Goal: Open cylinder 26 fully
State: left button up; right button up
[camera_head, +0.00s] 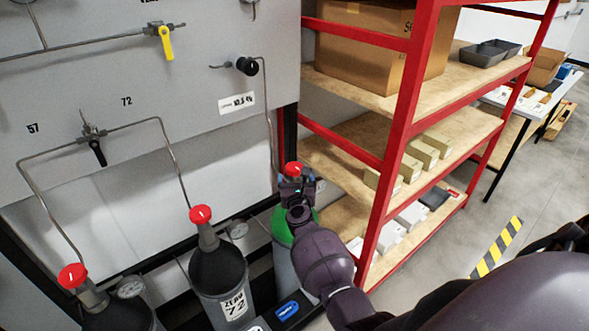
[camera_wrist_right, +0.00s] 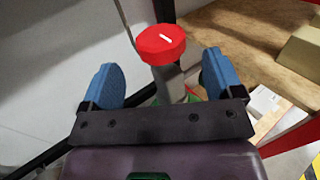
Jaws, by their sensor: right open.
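A gas cylinder with a green shoulder (camera_head: 281,228) stands at the right end of the row, topped by a red valve knob (camera_head: 293,168). Its number is not readable, so I cannot confirm it is cylinder 26. My right gripper (camera_head: 296,182) is at this valve and hides part of it. In the right wrist view, the red knob (camera_wrist_right: 161,44) with a white mark shows between and slightly beyond the blue fingertips (camera_wrist_right: 162,72) of my open right gripper. A gap shows on both sides of the knob. My left gripper is not in view.
Cylinder 72 (camera_head: 220,275) and another dark-topped cylinder (camera_head: 112,315) stand left, each with a red knob. A grey panel (camera_head: 80,85) with pipes and valves is behind. A red-framed shelf (camera_head: 398,120) stands close on the right.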

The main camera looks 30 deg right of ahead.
aim_at(296, 174)
jog(key=shift+b+x, duration=0.5)
jog(key=shift+x, duration=2.6)
jog(key=c, duration=0.9)
